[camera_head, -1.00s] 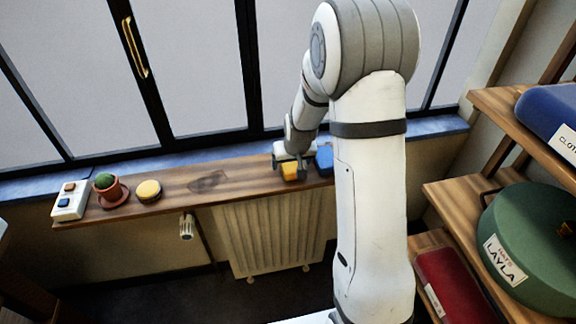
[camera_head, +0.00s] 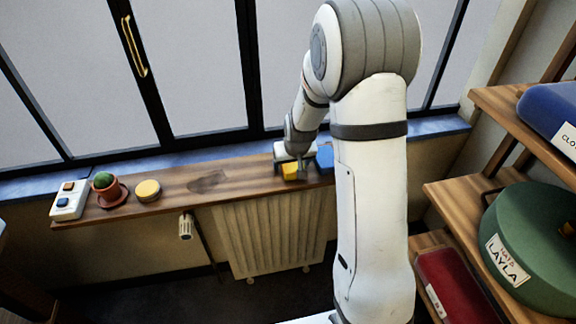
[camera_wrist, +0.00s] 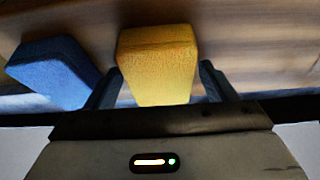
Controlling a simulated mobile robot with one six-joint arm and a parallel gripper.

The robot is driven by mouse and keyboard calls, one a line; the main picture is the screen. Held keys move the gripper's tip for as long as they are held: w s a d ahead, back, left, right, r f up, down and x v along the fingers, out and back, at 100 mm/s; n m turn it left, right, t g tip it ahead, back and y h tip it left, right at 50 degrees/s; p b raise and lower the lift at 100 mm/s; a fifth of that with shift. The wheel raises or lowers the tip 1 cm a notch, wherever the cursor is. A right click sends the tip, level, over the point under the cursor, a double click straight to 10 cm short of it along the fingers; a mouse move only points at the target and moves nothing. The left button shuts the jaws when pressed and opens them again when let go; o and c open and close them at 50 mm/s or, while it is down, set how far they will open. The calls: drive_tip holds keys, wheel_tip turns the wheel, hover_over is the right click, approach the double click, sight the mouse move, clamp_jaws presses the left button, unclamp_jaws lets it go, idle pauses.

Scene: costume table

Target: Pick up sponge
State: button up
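A yellow sponge-like block (camera_head: 290,173) sits on the wooden windowsill shelf, under my gripper (camera_head: 293,165). In the wrist view the yellow block (camera_wrist: 158,65) lies between my two fingers (camera_wrist: 160,82), one on each side. A thin gap seems to show beside each finger, so the gripper looks open around the block. A blue block (camera_wrist: 55,72) lies just left of the left finger in the wrist view. In the head view this blue block (camera_head: 325,157) is right of my gripper, partly hidden by my arm.
On the shelf (camera_head: 235,180), left of my gripper, are a round yellow-topped item (camera_head: 148,190), a potted cactus (camera_head: 106,188) and a white switch box (camera_head: 69,200). Window panes stand close behind. A rack with a green round box (camera_head: 530,240) stands at right.

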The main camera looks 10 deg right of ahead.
drive_tip(key=c, duration=0.9)
drive_tip(key=shift+r+p, duration=0.4)
drive_tip(key=shift+p, duration=0.2)
drive_tip(key=shift+c, duration=0.2)
wheel_tip(320, 180, up, 10)
drive_tip(key=shift+f+b, duration=0.15)
drive_tip(key=shift+b, duration=0.3)
drive_tip(key=o, duration=0.4)
drive_tip(key=shift+c, duration=1.2)
drive_tip(key=shift+s+f, duration=0.1)
